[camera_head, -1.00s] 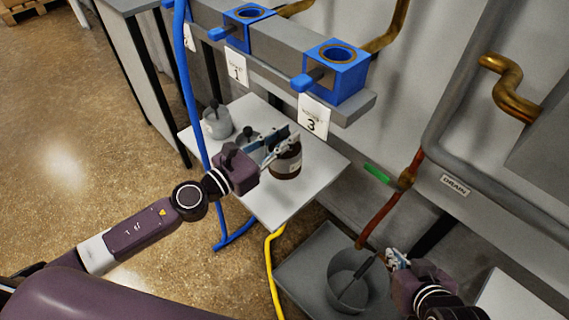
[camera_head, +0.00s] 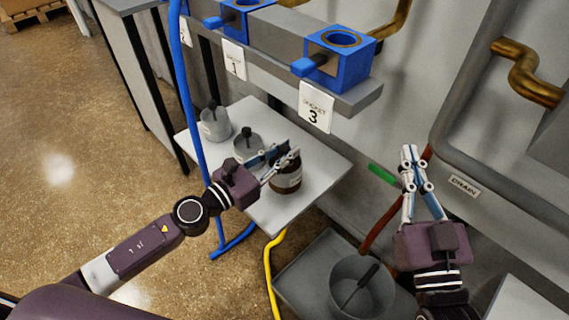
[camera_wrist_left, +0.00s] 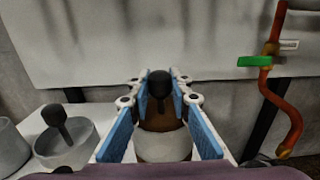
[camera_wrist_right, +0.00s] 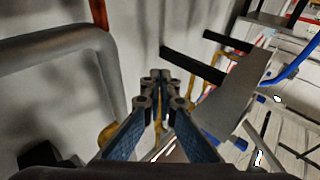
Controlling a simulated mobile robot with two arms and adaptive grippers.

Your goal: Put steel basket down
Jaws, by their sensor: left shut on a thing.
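The likely steel basket is a round grey open vessel (camera_head: 343,275) in the lower part of the head view. My left gripper (camera_head: 284,158) is at a brown jar (camera_head: 287,181) with a white band. In the left wrist view its fingers close around the jar's black knob (camera_wrist_left: 159,84).
A blue hose, a yellow hose (camera_head: 270,270) and a red-brown pipe (camera_head: 378,222) run nearby.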

